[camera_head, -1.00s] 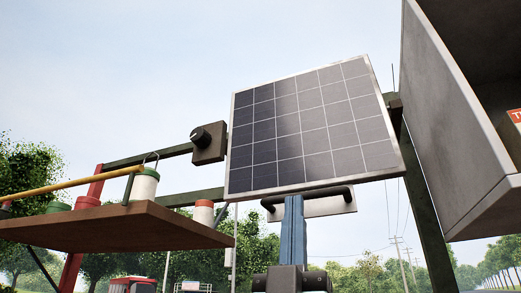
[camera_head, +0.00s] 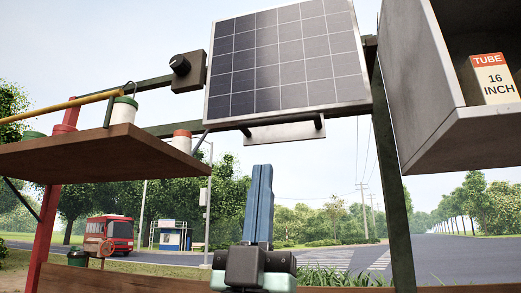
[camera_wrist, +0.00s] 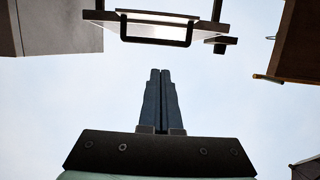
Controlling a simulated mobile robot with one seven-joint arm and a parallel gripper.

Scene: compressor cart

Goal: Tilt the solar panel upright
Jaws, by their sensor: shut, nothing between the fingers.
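The solar panel (camera_head: 285,62) has dark cells in a pale frame and is mounted on the cart's frame at the top middle of the head view. It looks close to upright, though its exact tilt is hard to tell from below. A dark handle (camera_head: 318,121) shows at its lower edge, in front of a pale plate; in the wrist view the black handle (camera_wrist: 155,42) is seen from below at the top. My gripper (camera_head: 260,168), with blue fingers, is shut and empty below the panel, apart from the handle. Its fingertips (camera_wrist: 160,72) point towards the handle in the wrist view.
A wooden shelf (camera_head: 95,153) with white jars and a yellow pole is on the left. A black knob on a box (camera_head: 188,70) sits beside the panel. A grey open box (camera_head: 425,80) holding a tube carton (camera_head: 490,80) is at right.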

